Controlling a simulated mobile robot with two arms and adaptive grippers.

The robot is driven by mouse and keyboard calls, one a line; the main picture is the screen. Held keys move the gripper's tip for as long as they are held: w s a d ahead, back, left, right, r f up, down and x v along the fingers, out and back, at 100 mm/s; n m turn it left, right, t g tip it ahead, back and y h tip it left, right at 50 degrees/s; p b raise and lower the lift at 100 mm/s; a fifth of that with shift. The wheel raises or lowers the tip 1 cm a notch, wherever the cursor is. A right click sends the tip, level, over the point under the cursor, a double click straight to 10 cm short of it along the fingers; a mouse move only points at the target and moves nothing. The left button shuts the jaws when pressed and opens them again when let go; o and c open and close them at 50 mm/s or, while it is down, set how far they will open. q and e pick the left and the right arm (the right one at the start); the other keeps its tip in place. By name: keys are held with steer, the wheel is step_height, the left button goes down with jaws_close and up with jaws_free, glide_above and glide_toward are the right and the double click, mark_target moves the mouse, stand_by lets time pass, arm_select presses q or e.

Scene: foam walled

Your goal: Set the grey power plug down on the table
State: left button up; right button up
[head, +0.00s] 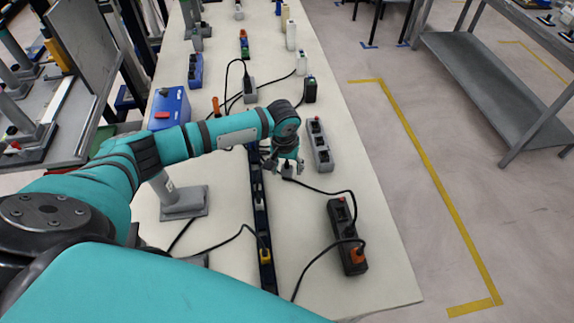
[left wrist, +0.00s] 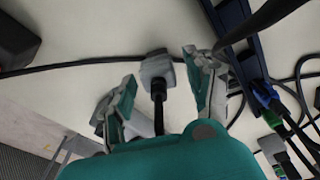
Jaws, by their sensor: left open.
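The grey power plug (left wrist: 157,67) is between the spread fingers of my left gripper (left wrist: 160,88) in the left wrist view. A gap shows on both sides of it, and its black cable runs back toward my palm. The plug appears to rest on the pale table (left wrist: 85,85); whether it touches is hard to tell. In the head view my left gripper (head: 286,168) is low over the table (head: 305,215), and the plug (head: 288,171) shows small and partly hidden at its fingertips. My right gripper is not in view.
A long dark blue strip (head: 259,208) runs left of the gripper. A grey power strip (head: 319,145) lies to its right, a black one (head: 346,237) with an orange plug (head: 357,254) nearer. Loose black cables cross the table. Bare surface shows toward the right edge.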

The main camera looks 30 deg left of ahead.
mark_target(285, 170)
arm_select(q)
step_height(285, 170, up, 12)
steer(key=s, duration=0.1)
steer(key=shift+s+r+b, duration=0.15)
steer(key=shift+s+b, duration=0.05)
steer(key=shift+b, duration=0.25)
stand_by(0.4)
